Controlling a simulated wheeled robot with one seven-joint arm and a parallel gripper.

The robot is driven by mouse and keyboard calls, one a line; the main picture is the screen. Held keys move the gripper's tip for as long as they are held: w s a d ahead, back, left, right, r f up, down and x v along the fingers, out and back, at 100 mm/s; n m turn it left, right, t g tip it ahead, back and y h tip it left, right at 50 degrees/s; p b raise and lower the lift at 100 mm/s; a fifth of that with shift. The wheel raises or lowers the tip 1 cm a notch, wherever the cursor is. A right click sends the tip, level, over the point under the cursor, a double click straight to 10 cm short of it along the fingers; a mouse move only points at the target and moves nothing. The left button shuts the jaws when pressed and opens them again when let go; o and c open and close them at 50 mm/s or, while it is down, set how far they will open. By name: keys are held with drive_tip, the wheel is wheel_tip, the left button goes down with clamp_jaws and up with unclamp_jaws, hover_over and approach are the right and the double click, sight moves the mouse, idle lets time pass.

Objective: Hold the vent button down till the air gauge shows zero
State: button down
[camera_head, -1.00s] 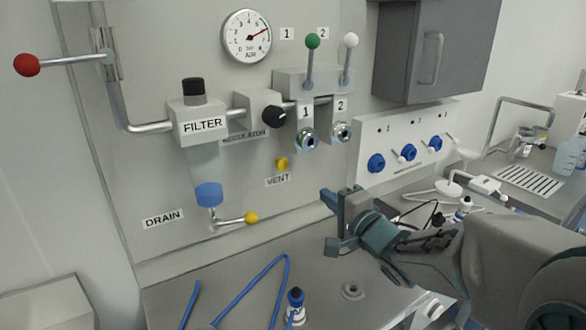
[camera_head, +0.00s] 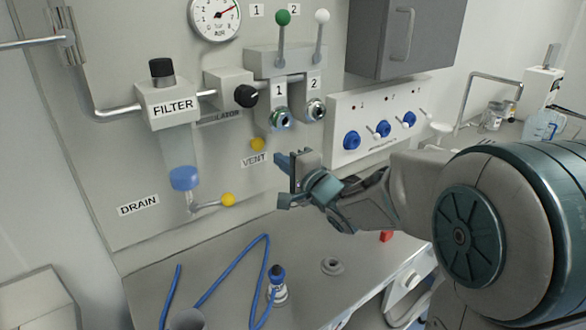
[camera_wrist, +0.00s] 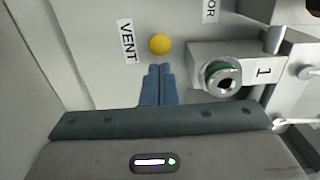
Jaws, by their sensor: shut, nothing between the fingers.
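The yellow vent button (camera_head: 257,144) sits on the wall panel just above the VENT label (camera_head: 254,160). It also shows in the wrist view (camera_wrist: 160,44), just beyond my fingertips. My gripper (camera_head: 279,177) is shut and empty, right of and below the button in the head view. In the wrist view its blue fingers (camera_wrist: 159,70) point at the button; a small gap shows in the picture, but I cannot tell the depth.
Outlet 1 (camera_head: 281,119) and outlet 2 (camera_head: 315,110) are close to the button's right. The regulator knob (camera_head: 246,96) is above. The filter (camera_head: 172,104) and yellow-knobbed drain lever (camera_head: 227,199) are to the left. A blue hose (camera_head: 240,262) lies on the bench.

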drive_tip(key=x, duration=0.7)
drive_tip(key=shift+p, duration=0.4)
drive_tip(key=shift+x, duration=0.85)
drive_tip(key=shift+r, duration=0.1)
drive_tip(key=shift+a+r, duration=0.1)
drive_tip(key=shift+r, duration=0.1)
idle(2.0)
drive_tip(key=shift+s+p, duration=0.1)
drive_tip(key=shift+p, duration=0.2)
idle(1.2)
drive_tip(key=shift+s+d, duration=0.2)
approach(259, 144)
drive_tip(key=v, duration=0.5)
drive_tip(key=shift+s+d+f, duration=0.15)
drive_tip(key=shift+s+d, duration=0.05)
drive_tip(key=shift+d, duration=0.05)
